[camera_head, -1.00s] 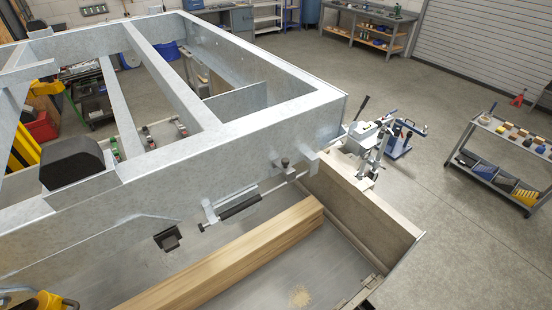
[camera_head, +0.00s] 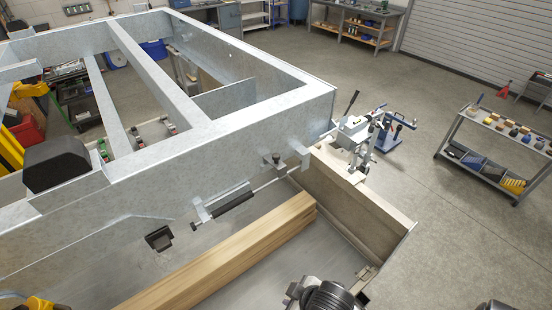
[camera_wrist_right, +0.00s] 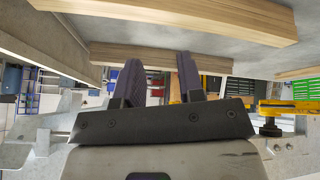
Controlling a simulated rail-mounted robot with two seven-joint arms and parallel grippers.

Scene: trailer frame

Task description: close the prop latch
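In the head view, a thin rod with a black sleeve (camera_head: 233,203) runs along the side of the grey trailer frame (camera_head: 230,150). A dark knob on a small bracket (camera_head: 275,160) sits at the rod's upper right part. I cannot tell which of these fittings is the prop latch, or whether it is open or closed. My right gripper (camera_wrist_right: 162,82) shows two dark fingers standing apart with nothing between them in the right wrist view. In the head view, part of my right arm shows at the bottom edge, clear of the rod.
Timber beams (camera_head: 235,255) lie below the frame side. A wooden board wall (camera_head: 355,205) stands to the right of them. A winch with a lever (camera_head: 352,125) is at the frame corner. A tool cart (camera_head: 495,150) stands at the right, with open floor between.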

